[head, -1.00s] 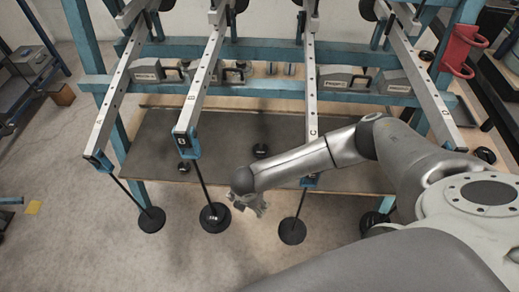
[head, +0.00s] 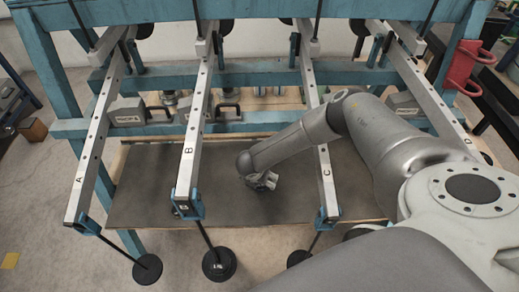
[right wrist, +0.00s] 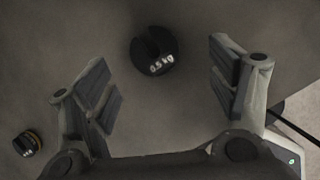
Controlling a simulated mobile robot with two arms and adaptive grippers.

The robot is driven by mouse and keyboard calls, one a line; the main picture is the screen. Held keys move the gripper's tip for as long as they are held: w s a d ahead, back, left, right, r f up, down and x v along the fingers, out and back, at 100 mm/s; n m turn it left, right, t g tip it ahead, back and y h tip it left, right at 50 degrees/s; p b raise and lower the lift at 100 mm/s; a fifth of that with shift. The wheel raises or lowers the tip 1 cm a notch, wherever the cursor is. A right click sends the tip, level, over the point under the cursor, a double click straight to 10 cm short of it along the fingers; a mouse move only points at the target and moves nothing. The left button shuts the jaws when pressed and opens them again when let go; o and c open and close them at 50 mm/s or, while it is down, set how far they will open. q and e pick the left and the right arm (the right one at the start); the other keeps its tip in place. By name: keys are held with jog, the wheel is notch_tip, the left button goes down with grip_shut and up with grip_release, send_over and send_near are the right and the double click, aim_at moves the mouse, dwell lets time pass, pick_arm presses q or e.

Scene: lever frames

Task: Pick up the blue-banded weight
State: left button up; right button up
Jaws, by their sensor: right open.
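A black weight marked 0.5 kg (right wrist: 153,50) stands on the dark board, near the top middle of the right wrist view. No blue band can be made out on it. A smaller dark weight with a yellowish band (right wrist: 27,143) is at lower left, outside the fingers. My right gripper (right wrist: 160,90) is open and empty, its fingers on either side of the space just below the 0.5 kg weight in the picture. In the head view my right gripper (head: 263,182) is over the board between levers B and C and hides what is beneath. My left gripper is not in view.
The dark board (head: 140,185) lies under a blue frame (head: 60,85). Levers A (head: 84,172), B (head: 190,150) and C (head: 322,155) pass above it. Black discs (head: 147,269) hang on rods from their near ends. A red holder (head: 466,66) is at right.

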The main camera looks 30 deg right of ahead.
jog(key=shift+w+d+f, duration=0.1)
jog(key=shift+f, duration=0.25)
jog(key=shift+w+f, duration=0.1)
jog(key=shift+f, duration=0.1)
jog(key=x, duration=0.2)
jog(key=a+b+x, duration=0.1)
jog(key=x, duration=0.1)
jog(key=shift+f, duration=0.1)
jog(key=shift+w+d+f, duration=0.15)
jog(key=shift+w+f, duration=0.05)
jog(key=shift+f, duration=0.1)
jog(key=shift+d+f, duration=0.1)
jog(key=c, duration=1.2)
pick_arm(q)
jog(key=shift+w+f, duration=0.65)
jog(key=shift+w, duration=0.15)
pick_arm(e)
jog(key=shift+c, duration=0.2)
